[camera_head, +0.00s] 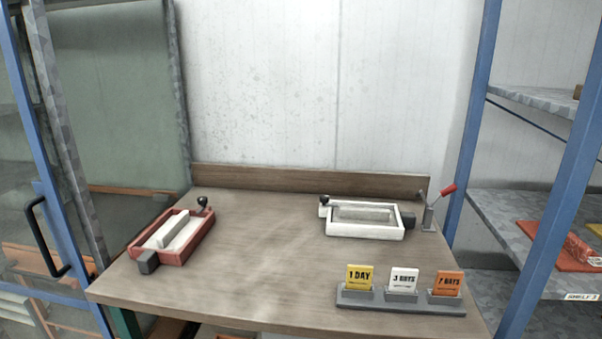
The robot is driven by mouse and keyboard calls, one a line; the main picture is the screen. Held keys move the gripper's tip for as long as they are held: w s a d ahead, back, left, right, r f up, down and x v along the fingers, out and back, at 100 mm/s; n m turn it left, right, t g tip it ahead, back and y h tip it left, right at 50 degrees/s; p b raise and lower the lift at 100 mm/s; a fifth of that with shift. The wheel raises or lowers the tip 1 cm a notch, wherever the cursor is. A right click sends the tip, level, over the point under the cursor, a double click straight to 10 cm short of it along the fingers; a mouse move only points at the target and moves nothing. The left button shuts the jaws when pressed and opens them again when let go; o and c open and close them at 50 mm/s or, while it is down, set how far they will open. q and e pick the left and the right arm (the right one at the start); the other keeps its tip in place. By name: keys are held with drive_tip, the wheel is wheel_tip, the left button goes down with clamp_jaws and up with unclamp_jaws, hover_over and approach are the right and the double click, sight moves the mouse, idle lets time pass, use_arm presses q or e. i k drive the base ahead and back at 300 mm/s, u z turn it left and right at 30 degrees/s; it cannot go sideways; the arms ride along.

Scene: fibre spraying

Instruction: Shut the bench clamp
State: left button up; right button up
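The bench clamp (429,215) looks to be the small grey upright fixture with a red-tipped lever at the back right of the wooden bench. Its red handle (447,190) points up and to the right. A short dark arm sticks up to the left of its post. The clamp stands beside the right end of a white-framed tray (364,234), and I cannot tell whether they touch. Neither of my grippers shows in this view.
A red-framed tray (207,228) lies at the bench's left. A grey holder (350,299) with yellow, white and orange day tags stands at the front right. The bench middle (265,250) is clear. Blue posts (560,215) and shelves stand at right, a glass door at left.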

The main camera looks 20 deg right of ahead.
sight(450, 189)
drive_tip(key=u, duration=0.85)
drive_tip(key=k, duration=1.1)
drive_tip(key=z, duration=1.9)
drive_tip(key=i, duration=0.5)
drive_tip(key=z, duration=0.4)
drive_tip(key=k, duration=0.3)
drive_tip(key=z, duration=0.45)
drive_tip(key=i, duration=0.5)
